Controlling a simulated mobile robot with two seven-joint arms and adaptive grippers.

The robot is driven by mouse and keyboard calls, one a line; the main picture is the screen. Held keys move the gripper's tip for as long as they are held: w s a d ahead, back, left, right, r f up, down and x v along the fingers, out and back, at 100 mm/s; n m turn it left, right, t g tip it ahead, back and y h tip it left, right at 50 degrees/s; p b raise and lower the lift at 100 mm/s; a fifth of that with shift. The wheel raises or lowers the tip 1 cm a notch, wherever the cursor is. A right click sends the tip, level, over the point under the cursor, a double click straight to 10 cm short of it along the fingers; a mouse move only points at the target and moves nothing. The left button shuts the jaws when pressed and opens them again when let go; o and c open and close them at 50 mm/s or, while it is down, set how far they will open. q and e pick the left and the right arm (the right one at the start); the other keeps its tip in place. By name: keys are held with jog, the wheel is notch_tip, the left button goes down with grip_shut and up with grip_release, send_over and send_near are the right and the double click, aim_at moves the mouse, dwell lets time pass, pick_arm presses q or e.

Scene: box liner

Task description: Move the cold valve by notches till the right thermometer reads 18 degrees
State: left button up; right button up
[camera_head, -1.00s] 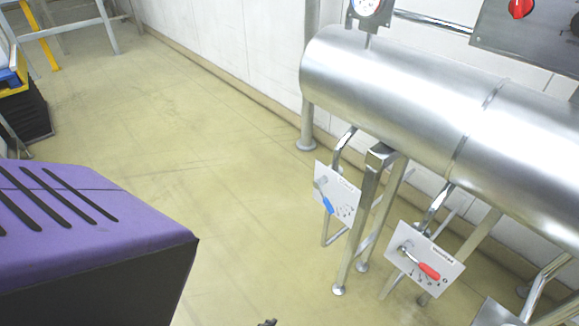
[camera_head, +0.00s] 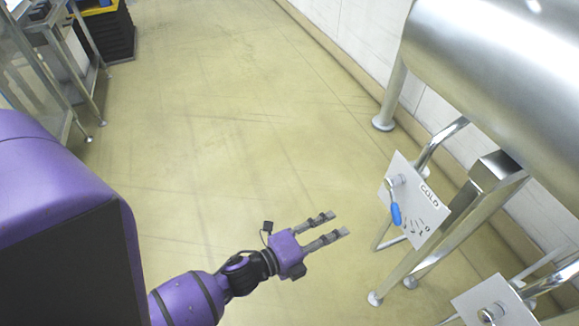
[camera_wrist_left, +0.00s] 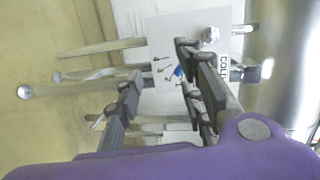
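The cold valve's blue handle (camera_head: 396,215) hangs on a white plate marked COLD (camera_head: 429,222), right of centre in the head view. The blue handle also shows in the left wrist view (camera_wrist_left: 179,71), partly behind a finger. My left gripper (camera_head: 339,224) is open and empty, a short gap to the left of the plate, fingers pointing at it. In the left wrist view its fingers (camera_wrist_left: 155,70) stand apart before the plate. My right gripper is not in view. No thermometer shows now.
A large steel tank (camera_head: 490,75) on metal legs (camera_head: 440,235) stands above and beside the plate. A second white plate (camera_head: 492,305) is cut off at the lower right. The floor (camera_head: 260,130) to the left is clear.

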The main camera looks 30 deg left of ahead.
aim_at(393, 213)
pick_arm(q)
jog(key=w+d+r+m+g+h+b, duration=0.1)
jog(key=w+d+m+h, duration=0.1)
jog(key=w+d+m, duration=0.2)
jog(key=w+d+m+g+h+b, duration=0.1)
jog(key=w+d+m+h, duration=0.1)
jog(key=w+d+m, duration=0.2)
jog(key=w+d+r+m+g+h+b, duration=0.1)
jog(key=w+d+m+h, duration=0.1)
jog(key=m, duration=0.4)
jog(key=shift+w+d+r+m+g+h, duration=0.15)
jog(key=shift+w+d+m+h, duration=0.05)
jog(key=shift+w+d, duration=0.3)
jog(key=shift+w+d+r+m+g+h, duration=0.15)
jog(key=shift+w+d+m+h, duration=0.05)
jog(key=shift+w+d, duration=0.25)
jog(key=shift+w+d+f, duration=0.1)
jog(key=shift+w+d, duration=0.35)
jog(key=shift+d, duration=0.05)
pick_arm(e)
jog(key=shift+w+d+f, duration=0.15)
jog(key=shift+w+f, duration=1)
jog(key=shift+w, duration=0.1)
pick_arm(q)
grip_shut()
